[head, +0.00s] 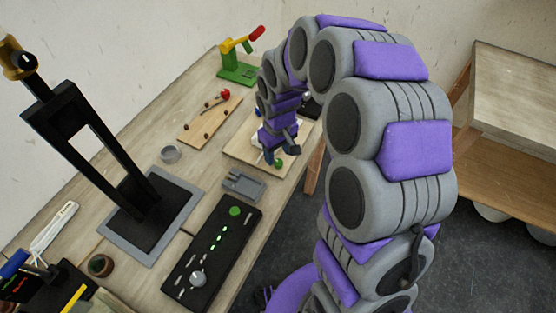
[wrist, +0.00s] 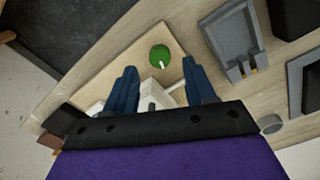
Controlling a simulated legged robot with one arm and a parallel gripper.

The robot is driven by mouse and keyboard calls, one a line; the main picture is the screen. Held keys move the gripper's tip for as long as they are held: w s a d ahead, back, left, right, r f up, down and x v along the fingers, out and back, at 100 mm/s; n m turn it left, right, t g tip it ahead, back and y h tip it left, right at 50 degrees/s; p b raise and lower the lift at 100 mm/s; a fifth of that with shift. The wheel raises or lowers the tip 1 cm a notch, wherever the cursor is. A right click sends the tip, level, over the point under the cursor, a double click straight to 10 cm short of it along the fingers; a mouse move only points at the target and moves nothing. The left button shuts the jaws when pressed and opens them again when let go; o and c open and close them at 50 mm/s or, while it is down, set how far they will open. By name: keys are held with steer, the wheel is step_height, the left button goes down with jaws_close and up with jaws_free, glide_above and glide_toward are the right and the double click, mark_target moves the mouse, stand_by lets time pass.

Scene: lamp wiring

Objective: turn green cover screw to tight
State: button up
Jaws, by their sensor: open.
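The green cover screw (wrist: 159,54) is a round green knob with a short pale mark at its lower edge in the wrist view. It sits on a light wooden board (wrist: 113,66), and it also shows in the head view (head: 278,164). My gripper (wrist: 158,68) is open, with its two blue fingers apart and nothing between them that I can see held. The screw appears beyond the fingertips, between their lines. In the head view my gripper (head: 281,153) hangs above the board close to the screw. A white part (wrist: 152,98) on the board is partly hidden by my gripper.
A grey tray-like fixture (head: 243,184) lies beside the board. A black panel with green lights (head: 212,252), a black stand (head: 98,150), a board with pegs (head: 209,118) and a green-and-red clamp-like device (head: 238,62) stand on the bench. Floor lies to the right.

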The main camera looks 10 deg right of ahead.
mark_target(278, 161)
steer(key=shift+f+b, duration=0.3)
steer(key=shift+f, duration=1.4)
steer(key=shift+c, duration=0.5)
jaws_close()
